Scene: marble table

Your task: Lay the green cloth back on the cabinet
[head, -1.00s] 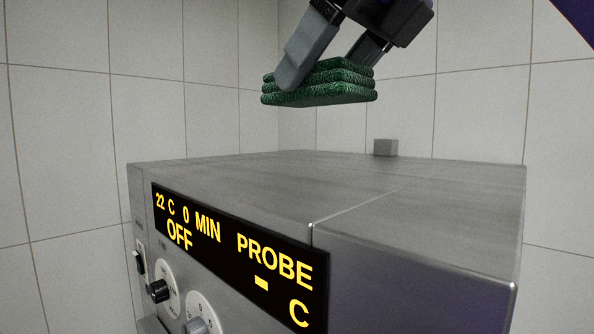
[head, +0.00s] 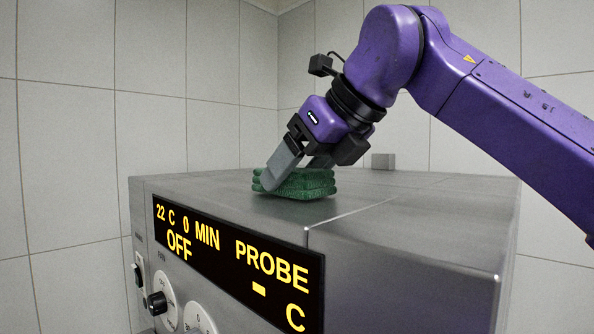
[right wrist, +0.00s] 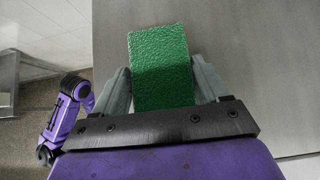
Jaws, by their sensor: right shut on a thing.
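The green cloth (head: 304,184) is a folded, layered stack at the top of the grey metal cabinet (head: 400,215). It appears to rest on the cabinet top, toward the front edge. My right gripper (head: 290,180) reaches down from the upper right and is shut on the cloth, one finger on each side. In the right wrist view the cloth (right wrist: 160,66) lies between the two fingers (right wrist: 160,88), with the grey cabinet top (right wrist: 240,50) beneath and around it. My left gripper is not seen in the head view.
The cabinet front has a lit display (head: 235,255) reading OFF and PROBE, with knobs (head: 158,303) below. A small grey block (head: 383,161) stands at the back of the top. The right part of the top is clear. Tiled walls (head: 65,140) stand behind.

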